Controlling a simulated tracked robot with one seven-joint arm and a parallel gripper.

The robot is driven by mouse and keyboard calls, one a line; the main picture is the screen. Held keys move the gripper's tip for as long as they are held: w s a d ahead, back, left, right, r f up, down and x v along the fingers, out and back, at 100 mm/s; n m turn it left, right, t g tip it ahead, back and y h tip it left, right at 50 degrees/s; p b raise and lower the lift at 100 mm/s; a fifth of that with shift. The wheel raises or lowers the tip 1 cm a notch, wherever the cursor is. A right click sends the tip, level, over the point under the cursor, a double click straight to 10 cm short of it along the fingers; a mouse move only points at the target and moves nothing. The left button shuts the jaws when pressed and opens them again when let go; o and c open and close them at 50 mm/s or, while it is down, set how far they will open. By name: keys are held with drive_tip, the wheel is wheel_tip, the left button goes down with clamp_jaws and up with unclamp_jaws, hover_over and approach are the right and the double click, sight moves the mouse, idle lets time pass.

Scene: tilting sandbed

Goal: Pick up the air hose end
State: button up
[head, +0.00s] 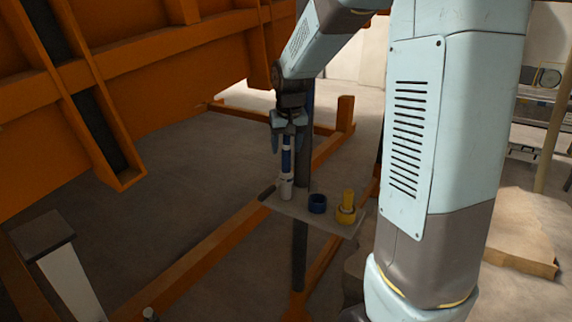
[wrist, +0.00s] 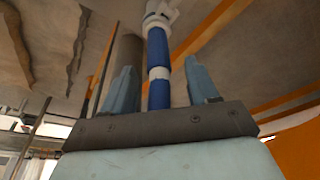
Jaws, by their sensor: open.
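A blue and white tube (head: 286,165), which looks like the air hose end, stands upright on a small grey plate (head: 330,221) in the head view. My gripper (head: 287,143) is above the plate, pointing down, with its fingers apart on either side of the tube's upper part. In the wrist view the tube (wrist: 158,54) runs between the two open fingers of my gripper (wrist: 160,70), with gaps visible on both sides. The tube's top is hidden by my gripper in the head view.
A dark blue ring-shaped holder (head: 317,204) and a yellow fitting (head: 346,208) sit on the plate right of the tube. A dark post (head: 300,255) runs below the plate. Orange frame beams (head: 205,252) cross the floor. A large orange tilted structure (head: 175,85) fills the upper left.

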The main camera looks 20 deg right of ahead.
sight(286, 163)
drive_tip(key=shift+x, duration=1.9)
clamp_jaws()
